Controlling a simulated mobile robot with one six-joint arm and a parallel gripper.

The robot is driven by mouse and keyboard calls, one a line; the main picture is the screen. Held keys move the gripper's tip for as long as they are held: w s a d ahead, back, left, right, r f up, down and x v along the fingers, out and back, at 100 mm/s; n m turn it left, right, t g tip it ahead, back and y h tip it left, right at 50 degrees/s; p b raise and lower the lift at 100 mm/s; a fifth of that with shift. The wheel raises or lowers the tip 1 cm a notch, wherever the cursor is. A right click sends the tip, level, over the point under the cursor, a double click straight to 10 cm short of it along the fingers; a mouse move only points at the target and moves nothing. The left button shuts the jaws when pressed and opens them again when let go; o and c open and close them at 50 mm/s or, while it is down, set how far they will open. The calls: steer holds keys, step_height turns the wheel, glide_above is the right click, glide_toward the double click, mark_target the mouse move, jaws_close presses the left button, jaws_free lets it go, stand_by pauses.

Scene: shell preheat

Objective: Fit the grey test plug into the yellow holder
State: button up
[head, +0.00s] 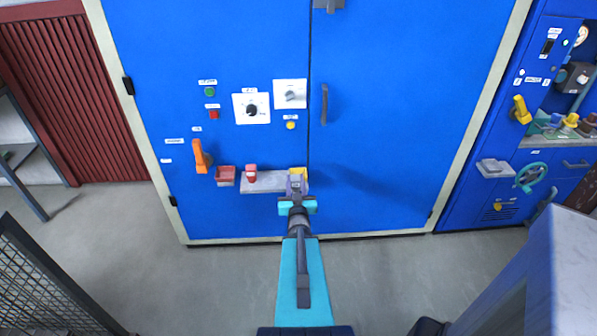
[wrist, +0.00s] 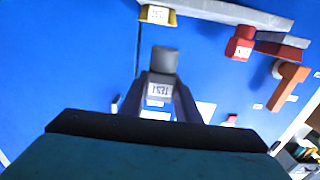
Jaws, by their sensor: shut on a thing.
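The grey test plug (wrist: 164,62) is between the two fingers of my gripper (wrist: 161,84) in the wrist view, with a white TEST label on its near part. The yellow holder (wrist: 157,16) is at the top of the wrist view, apart from the plug in the picture. In the head view, the yellow holder (head: 299,172) is at the right end of a grey shelf on the blue cabinet. My gripper (head: 297,196) is just in front of and below it in the picture, hiding part of it. The gap in depth is unclear.
The grey shelf (head: 268,184) also bears a red block (head: 251,173). A red tray (head: 225,174) and an orange handle (head: 201,157) are to its left. Dials and buttons sit above. A dark door handle (head: 324,104) is up and to the right. The right door is otherwise mostly bare.

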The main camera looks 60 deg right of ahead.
steer(key=b+x, duration=0.6)
steer(key=b, duration=0.6)
steer(key=shift+s+d+f, duration=0.2)
steer(key=shift+d+f, duration=0.05)
steer(key=shift+f, duration=0.15)
steer(key=b, duration=0.3)
steer(key=shift+w+d+f+b, duration=0.1)
steer(key=shift+w+d+b, duration=0.2)
steer(key=shift+d, duration=0.1)
steer(key=d+b, duration=0.1)
steer(key=b, duration=0.4)
steer(key=shift+w+d, duration=0.1)
steer(key=shift+w, duration=0.05)
steer(key=shift+s+d+x, duration=0.1)
steer(key=shift+s+x, duration=0.05)
steer(key=shift+x, duration=1.2)
steer(key=shift+s+d+x, duration=0.1)
steer(key=shift+s+x, duration=0.05)
steer(key=shift+x, duration=1.2)
steer(key=shift+f, duration=0.15)
steer(key=shift+f+b, duration=0.9)
steer(key=shift+f, duration=0.75)
steer(key=shift+f+b, duration=0.3)
steer(key=shift+f, duration=0.1)
